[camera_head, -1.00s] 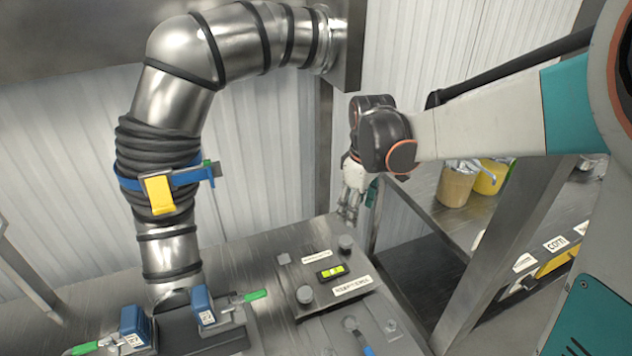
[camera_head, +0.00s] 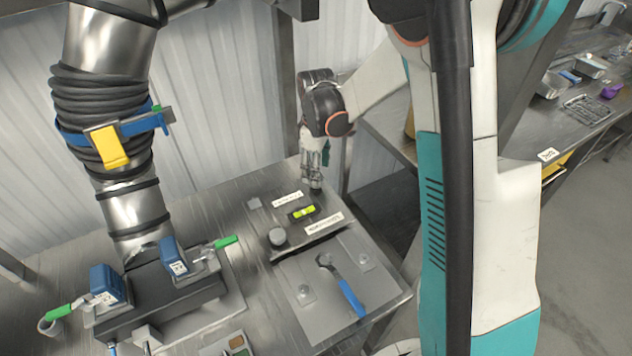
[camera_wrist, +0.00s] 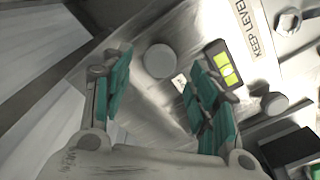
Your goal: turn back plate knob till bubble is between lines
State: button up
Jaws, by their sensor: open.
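The back plate knob (camera_head: 316,191) is a grey round knob, partly hidden under my gripper (camera_head: 316,176) in the head view. In the wrist view the knob (camera_wrist: 158,60) lies ahead, between the teal-padded fingers of my open gripper (camera_wrist: 157,82). The fingers appear apart from it. The bubble level (camera_head: 303,211) has a bright yellow-green vial and sits between the back knob and the front knob (camera_head: 277,237). The level also shows in the wrist view (camera_wrist: 222,66). I cannot tell where its bubble stands against the lines.
A blue-handled wrench (camera_head: 343,285) lies on a grey plate (camera_head: 290,315) in front. Blue clamps with green handles (camera_head: 226,242) and a large metal duct (camera_head: 135,205) stand to the left. A second table with trays (camera_head: 590,68) is at the far right.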

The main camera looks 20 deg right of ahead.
notch_tip(320, 180, down, 5)
jog(key=shift+f+b, duration=0.1)
jog(key=shift+b, duration=0.35)
jog(key=c, duration=1.1)
